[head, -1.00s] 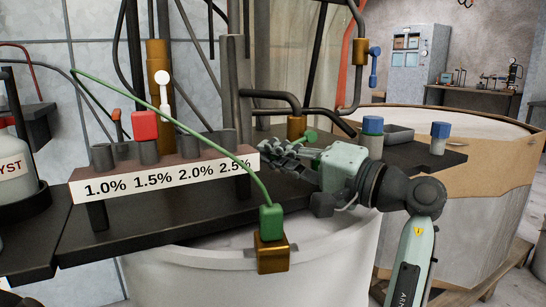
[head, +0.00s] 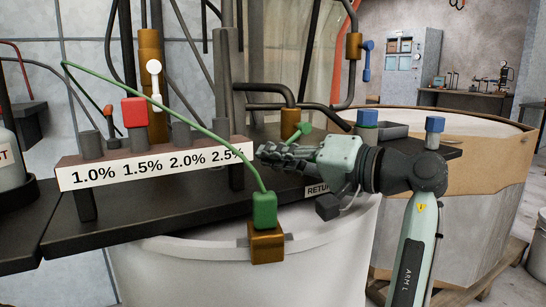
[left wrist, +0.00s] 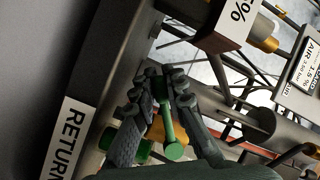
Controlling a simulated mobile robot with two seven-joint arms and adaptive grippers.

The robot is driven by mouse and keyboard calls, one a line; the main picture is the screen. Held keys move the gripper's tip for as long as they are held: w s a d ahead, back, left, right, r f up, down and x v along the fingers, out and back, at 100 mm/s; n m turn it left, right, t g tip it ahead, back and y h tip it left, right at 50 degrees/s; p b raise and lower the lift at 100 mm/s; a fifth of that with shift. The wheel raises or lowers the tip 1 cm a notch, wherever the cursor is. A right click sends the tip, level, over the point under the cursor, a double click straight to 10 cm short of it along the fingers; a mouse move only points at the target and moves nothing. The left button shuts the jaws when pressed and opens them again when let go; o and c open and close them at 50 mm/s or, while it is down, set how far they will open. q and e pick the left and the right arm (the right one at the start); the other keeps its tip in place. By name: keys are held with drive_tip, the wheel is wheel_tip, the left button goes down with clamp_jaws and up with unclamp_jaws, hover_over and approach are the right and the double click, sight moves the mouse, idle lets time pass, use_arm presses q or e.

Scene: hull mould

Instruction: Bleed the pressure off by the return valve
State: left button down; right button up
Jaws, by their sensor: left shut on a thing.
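The return valve has a brass body (head: 290,119) and a green lever (head: 305,128) behind the dark bench's front edge. My left gripper (head: 268,152) reaches in from the right, just in front of the valve. In the left wrist view, its fingers (left wrist: 168,82) close around the green lever (left wrist: 169,123), whose round end points toward the camera. The brass body shows partly behind the fingers. A white RETURN label (left wrist: 68,135) lies left of the gripper; part of it shows in the head view (head: 318,190). The lever's exact turn is hard to judge. My right gripper is out of view.
A rack labelled 1.0% to 2.5% (head: 150,168) stands to the left. A green line runs to a green block (head: 264,210) on a brass clamp (head: 266,243) at the white mould's rim. Dark pipes crowd the back.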

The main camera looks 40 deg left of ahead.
use_arm(q)
drive_tip(key=c, duration=1.5)
unclamp_jaws()
drive_tip(key=shift+c, duration=0.2)
drive_tip(key=shift+d, duration=0.1)
drive_tip(key=d, duration=0.8)
drive_tip(key=d+r, duration=0.1)
drive_tip(key=d, duration=0.3)
drive_tip(key=shift+w, duration=0.2)
